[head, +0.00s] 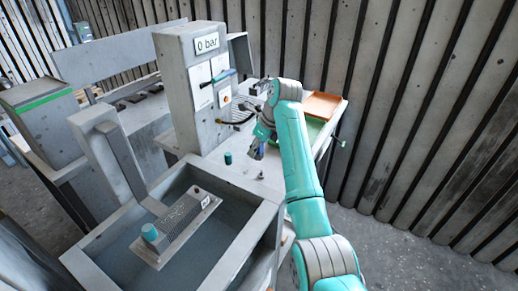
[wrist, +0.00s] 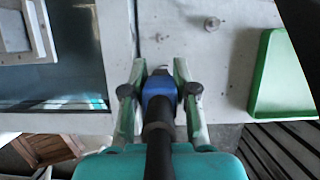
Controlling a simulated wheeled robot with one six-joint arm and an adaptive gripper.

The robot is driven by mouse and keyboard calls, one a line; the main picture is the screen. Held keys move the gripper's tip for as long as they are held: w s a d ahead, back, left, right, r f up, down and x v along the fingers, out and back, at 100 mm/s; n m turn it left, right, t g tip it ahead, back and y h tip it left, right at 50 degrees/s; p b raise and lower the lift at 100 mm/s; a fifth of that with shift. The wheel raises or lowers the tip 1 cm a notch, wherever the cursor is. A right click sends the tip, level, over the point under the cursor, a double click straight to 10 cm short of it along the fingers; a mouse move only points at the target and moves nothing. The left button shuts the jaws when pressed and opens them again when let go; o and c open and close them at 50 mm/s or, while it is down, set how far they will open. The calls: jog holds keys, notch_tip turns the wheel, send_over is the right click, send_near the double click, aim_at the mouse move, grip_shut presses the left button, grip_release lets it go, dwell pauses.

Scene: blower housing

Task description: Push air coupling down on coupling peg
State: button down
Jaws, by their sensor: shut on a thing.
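The blue air coupling (wrist: 160,86) sits between the two fingers of my gripper (wrist: 160,92) in the wrist view, with its black hose running back toward the camera. My gripper is shut on it. In the head view, my gripper (head: 261,142) is above the grey bench top, and the blue coupling (head: 258,152) shows at its fingers, partly hidden. A small upright metal peg (head: 261,177), seemingly the coupling peg, stands on the bench below and apart from the coupling. A small round metal piece (wrist: 211,23) on the bench shows ahead and to the right in the wrist view.
A grey housing (head: 180,95) with a "0 bar" display (head: 207,42) stands behind. A teal cylinder (head: 228,158) stands left of the peg. A water basin (head: 245,245) is in front, holding a grey part (head: 177,228). A green tray (wrist: 275,75) lies right in the wrist view.

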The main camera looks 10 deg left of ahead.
jog(key=shift+w+d+f, duration=0.15)
jog(key=shift+d+f, duration=0.1)
jog(key=shift+d, duration=0.25)
jog(key=shift+f, duration=1.9)
jog(key=shift+f, duration=0.4)
jog(key=shift+f, duration=0.25)
jog(key=shift+f, duration=0.25)
jog(key=shift+f, duration=0.3)
jog(key=shift+f, duration=0.4)
dwell(0.8)
jog(key=c, duration=0.8)
grip_release()
